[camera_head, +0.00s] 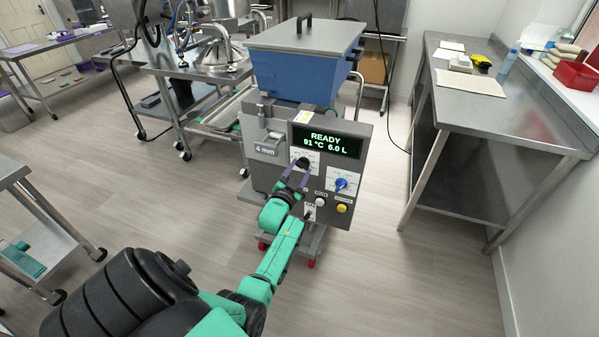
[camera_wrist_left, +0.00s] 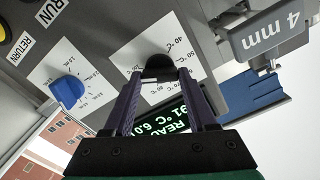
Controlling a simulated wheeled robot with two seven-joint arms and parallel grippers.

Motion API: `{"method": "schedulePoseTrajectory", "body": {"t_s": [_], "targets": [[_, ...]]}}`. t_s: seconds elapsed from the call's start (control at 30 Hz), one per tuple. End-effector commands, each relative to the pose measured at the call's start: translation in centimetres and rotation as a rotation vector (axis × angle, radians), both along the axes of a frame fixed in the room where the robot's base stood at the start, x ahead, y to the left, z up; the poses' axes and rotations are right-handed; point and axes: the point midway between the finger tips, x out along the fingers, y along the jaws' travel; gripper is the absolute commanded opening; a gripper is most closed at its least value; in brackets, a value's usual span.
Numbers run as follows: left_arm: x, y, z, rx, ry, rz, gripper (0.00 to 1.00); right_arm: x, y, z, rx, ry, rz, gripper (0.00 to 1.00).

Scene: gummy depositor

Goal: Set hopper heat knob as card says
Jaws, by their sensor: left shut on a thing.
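The depositor's grey front panel (camera_head: 357,140) faces me, below the blue hopper (camera_head: 290,77). Its screen (camera_head: 327,141) reads READY, 91 °C, 6.0 L. The black heat knob (camera_head: 302,162) sits on a white dial with °C marks; it also shows in the left wrist view (camera_wrist_left: 158,66). My left gripper (camera_head: 298,174) is shut on this knob, a purple finger on each side. In the left wrist view the fingers (camera_wrist_left: 159,80) cover part of the dial, and I cannot tell the knob's exact setting. No readable card is in view. My right gripper is not in view.
A blue knob (camera_head: 341,184) on its own dial is right of the heat knob. White (camera_head: 320,201) and yellow (camera_head: 342,208) buttons sit below. A 4 mm plate (camera_head: 266,149) is at upper left. A steel table (camera_head: 465,115) stands right, with clear floor between.

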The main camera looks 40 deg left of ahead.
Motion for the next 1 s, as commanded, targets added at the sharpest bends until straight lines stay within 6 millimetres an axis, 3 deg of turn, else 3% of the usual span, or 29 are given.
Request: {"method": "schedulePoseTrajectory", "body": {"t_s": [0.6, 0.63, 0.7, 1.0], "targets": [[-0.14, -0.08, -0.49, 0.045, 0.028, 0.000, 0.02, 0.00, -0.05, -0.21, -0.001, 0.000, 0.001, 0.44], [-0.14, -0.08, -0.49, 0.045, 0.028, 0.000, 0.61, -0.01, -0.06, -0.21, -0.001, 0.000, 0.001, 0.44], [-0.12, -0.08, -0.44, 0.046, 0.027, 0.000, 0.88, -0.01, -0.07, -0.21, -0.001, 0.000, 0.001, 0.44], [-0.08, -0.05, -0.16, 0.047, 0.020, 0.000, 0.88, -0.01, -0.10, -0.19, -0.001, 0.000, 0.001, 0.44]]}}
